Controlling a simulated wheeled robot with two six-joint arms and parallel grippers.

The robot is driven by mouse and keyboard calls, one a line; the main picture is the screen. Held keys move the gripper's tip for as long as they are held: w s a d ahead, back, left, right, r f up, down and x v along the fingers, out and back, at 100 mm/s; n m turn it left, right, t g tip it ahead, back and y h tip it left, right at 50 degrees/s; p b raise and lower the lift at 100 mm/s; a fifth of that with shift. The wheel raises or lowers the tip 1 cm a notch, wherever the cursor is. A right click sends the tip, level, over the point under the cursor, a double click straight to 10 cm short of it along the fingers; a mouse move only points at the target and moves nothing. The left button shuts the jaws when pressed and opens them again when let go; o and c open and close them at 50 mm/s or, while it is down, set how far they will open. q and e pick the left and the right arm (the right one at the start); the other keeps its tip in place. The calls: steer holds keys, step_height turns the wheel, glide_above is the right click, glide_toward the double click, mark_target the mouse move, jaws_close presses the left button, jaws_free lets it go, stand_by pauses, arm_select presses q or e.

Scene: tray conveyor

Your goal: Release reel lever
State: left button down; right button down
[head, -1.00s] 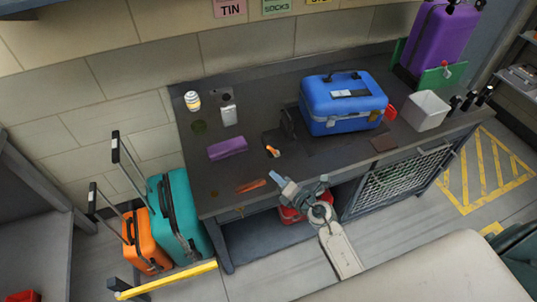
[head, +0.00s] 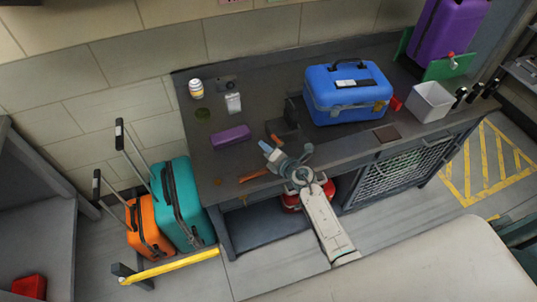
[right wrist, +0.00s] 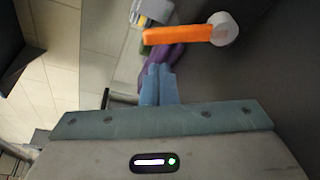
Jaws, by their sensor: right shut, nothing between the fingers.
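The orange lever (right wrist: 178,35) shows large in the right wrist view, its right end fixed to a pale round hub (right wrist: 224,28). In the head view a small piece of the orange lever (head: 274,139) shows on the dark bench, just beyond my right gripper. My right gripper (head: 265,147) is over the bench's front part with its blue fingers together and empty. In the right wrist view the fingertips (right wrist: 158,70) are just below the lever, with a small gap in the picture; whether they touch it I cannot tell. My left gripper is not in view.
A blue case (head: 345,105) stands to the right on the bench (head: 250,95), beside a white bin (head: 431,101). A purple block (head: 231,135) and an orange-handled tool (head: 252,176) lie to the left. Teal (head: 180,205) and orange suitcases (head: 148,228) stand on the floor.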

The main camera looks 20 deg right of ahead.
steer(key=shift+s+d+r, duration=0.1)
steer(key=shift+d+r, duration=0.25)
steer(key=shift+d, duration=0.2)
steer(key=shift+s+d+r, duration=0.1)
steer(key=shift+d+r, duration=0.25)
steer(key=shift+d, duration=0.2)
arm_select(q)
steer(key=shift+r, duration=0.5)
arm_select(e)
steer(key=shift+w, duration=0.1)
steer(key=shift+a, duration=0.1)
